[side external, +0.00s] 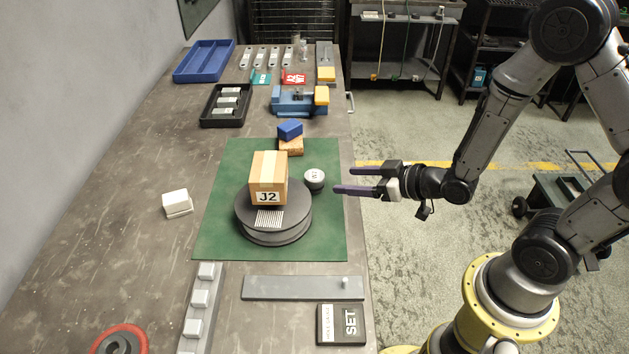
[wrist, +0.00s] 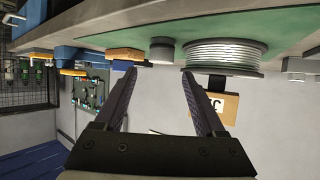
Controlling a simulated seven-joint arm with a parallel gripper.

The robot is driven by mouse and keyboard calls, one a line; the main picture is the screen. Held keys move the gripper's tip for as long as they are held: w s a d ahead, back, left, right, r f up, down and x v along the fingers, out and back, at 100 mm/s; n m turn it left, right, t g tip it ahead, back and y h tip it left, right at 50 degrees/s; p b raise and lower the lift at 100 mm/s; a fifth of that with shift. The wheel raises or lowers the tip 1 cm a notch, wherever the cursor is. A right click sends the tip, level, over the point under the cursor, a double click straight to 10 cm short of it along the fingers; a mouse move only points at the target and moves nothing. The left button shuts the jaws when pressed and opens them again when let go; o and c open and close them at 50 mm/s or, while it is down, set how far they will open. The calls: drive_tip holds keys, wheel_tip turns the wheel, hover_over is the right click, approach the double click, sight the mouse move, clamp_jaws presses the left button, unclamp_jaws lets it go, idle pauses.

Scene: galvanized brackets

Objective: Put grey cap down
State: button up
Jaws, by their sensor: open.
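The grey cap (side external: 314,179) is a small round piece with a pale, marked top. It stands on the green mat (side external: 225,165), close to the right of a dark round spool. In the wrist view, which looks upside down, the cap (wrist: 161,51) is a short grey cylinder resting on the mat. My gripper (side external: 343,180) is open and empty, just right of the cap and past the mat's right edge in the side view. In the wrist view my gripper (wrist: 158,72) has its two fingertips apart, with the cap beyond the gap. I see no contact.
The spool (side external: 272,222) carries a cardboard box (side external: 268,175) marked J2. A blue block (side external: 290,130) sits on a wooden block (side external: 291,147) behind the cap. A grey bar (side external: 303,287) lies in front of the mat. The mat's front right is bare.

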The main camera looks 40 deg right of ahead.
sight(321, 178)
drive_tip(key=x, duration=1)
drive_tip(key=shift+w+a, duration=0.25)
drive_tip(key=shift+w, duration=0.1)
clamp_jaws()
drive_tip(key=shift+r, duration=0.1)
